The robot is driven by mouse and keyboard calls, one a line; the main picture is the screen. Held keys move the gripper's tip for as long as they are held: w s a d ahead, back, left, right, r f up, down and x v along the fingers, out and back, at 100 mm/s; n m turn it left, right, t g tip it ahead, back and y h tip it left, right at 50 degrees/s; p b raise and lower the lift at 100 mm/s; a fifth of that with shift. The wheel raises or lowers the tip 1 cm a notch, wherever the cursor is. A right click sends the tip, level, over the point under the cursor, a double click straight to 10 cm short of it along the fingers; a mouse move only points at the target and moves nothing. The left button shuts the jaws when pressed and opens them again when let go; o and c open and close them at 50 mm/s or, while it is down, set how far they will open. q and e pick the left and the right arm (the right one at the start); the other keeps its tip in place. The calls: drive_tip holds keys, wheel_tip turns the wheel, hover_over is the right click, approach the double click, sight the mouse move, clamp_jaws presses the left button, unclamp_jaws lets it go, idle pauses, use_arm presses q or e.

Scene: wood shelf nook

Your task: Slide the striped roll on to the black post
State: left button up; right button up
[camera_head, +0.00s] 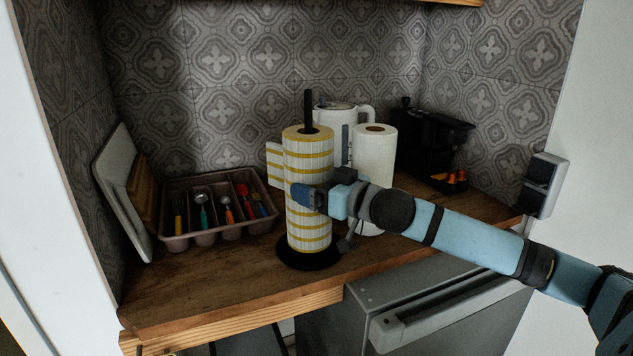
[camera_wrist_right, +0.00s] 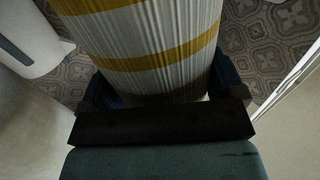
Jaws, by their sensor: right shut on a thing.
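The striped roll (camera_head: 309,160), white with yellow bands, stands upright around the black post (camera_head: 308,106). The post's top sticks up out of the roll's core, and its round black base (camera_head: 310,258) shows under the roll. The roll's lower end is at or very close to the base; I cannot tell if it touches. A loose striped sheet hangs at its left side. My right gripper (camera_head: 318,198) is shut on the roll at about mid-height, coming from the right. In the right wrist view the roll (camera_wrist_right: 145,45) fills the space between the fingers. My left gripper is not in view.
A plain white roll (camera_head: 374,152) stands close behind on the right, with a white kettle (camera_head: 338,118) behind. A black coffee machine (camera_head: 432,140) is at the back right. A cutlery tray (camera_head: 205,238) and leaning boards (camera_head: 122,190) are left. The front left wooden counter (camera_head: 200,290) is clear.

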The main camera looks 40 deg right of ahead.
idle(0.3)
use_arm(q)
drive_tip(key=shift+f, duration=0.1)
use_arm(e)
drive_tip(key=o, duration=0.8)
drive_tip(key=shift+f, duration=0.1)
drive_tip(key=shift+c, duration=0.2)
use_arm(q)
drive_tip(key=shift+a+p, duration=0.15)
drive_tip(key=shift+p, duration=0.55)
use_arm(e)
drive_tip(key=v, duration=1.3)
drive_tip(key=shift+s, duration=0.4)
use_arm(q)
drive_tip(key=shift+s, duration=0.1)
